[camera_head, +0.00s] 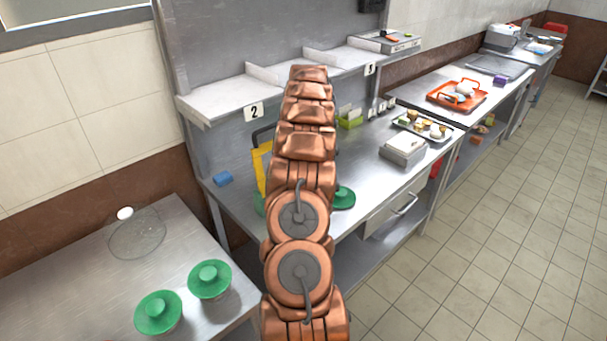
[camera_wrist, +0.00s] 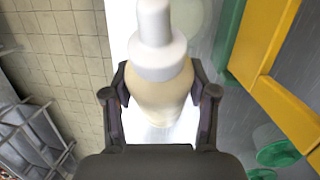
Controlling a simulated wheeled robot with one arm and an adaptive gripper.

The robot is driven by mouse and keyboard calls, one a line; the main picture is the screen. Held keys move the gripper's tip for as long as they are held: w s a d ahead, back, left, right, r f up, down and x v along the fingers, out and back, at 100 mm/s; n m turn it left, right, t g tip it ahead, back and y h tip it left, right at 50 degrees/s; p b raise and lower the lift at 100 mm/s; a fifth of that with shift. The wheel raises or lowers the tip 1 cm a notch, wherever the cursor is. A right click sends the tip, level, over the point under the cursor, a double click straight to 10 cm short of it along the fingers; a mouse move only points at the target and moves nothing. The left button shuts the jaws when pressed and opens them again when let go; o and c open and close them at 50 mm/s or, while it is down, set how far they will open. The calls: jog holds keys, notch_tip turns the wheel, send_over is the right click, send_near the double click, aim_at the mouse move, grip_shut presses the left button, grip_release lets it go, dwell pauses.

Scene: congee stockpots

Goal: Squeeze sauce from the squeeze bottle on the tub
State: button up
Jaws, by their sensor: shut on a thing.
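The squeeze bottle (camera_wrist: 160,98) has a cream-coloured body and a white cap and nozzle. It shows in the wrist view between the fingers of my gripper (camera_wrist: 160,82), which is shut on it. The nozzle points toward the top of that view. A bright white surface lies behind the bottle, and a pale round shape (camera_wrist: 192,18) shows faintly beside the nozzle. I cannot tell whether either is the tub. In the head view my arm hides the gripper, the bottle and part of the counter.
Green lids (camera_head: 343,197) and a yellow object (camera_head: 262,168) sit near my arm on the steel counter. A white shelf (camera_head: 225,101) runs above. Two green-lidded pots (camera_head: 208,278) stand on the nearer table. Tiled floor is clear at right.

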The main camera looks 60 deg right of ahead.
jog(key=d+h+b, duration=0.1)
jog(key=d+f+g+h+b, duration=0.1)
jog(key=h+b, duration=0.1)
jog(key=s+d+h+b, duration=0.1)
jog(key=h, duration=0.1)
jog(key=shift+d+f, duration=0.15)
jog(key=shift+f, duration=0.25)
jog(key=g+h+b, duration=0.1)
jog(key=h+b, duration=0.1)
jog(key=b, duration=0.1)
jog(key=shift+m+b, duration=0.3)
jog(key=shift+a+h+b, duration=0.25)
jog(key=shift+h+b, duration=0.45)
jog(key=shift+b, duration=0.05)
jog(key=shift+w+r+g+h+b, duration=0.1)
jog(key=shift+g+h+b, duration=0.3)
jog(key=shift+h+b, duration=0.25)
jog(key=shift+a+g+h+b, duration=0.25)
jog(key=shift+h+b, duration=0.4)
jog(key=shift+b, duration=0.5)
jog(key=shift+w+h+b, duration=0.1)
jog(key=shift+h+b, duration=0.3)
jog(key=shift+b, duration=0.6)
jog(key=h+b, duration=0.1)
jog(key=b, duration=0.3)
jog(key=a+g+h+b, duration=0.1)
jog(key=b, duration=0.4)
jog(key=shift+w+a+m+h+b, duration=0.1)
jog(key=shift+a+m+h+b, duration=0.1)
jog(key=shift+m+h+b, duration=0.1)
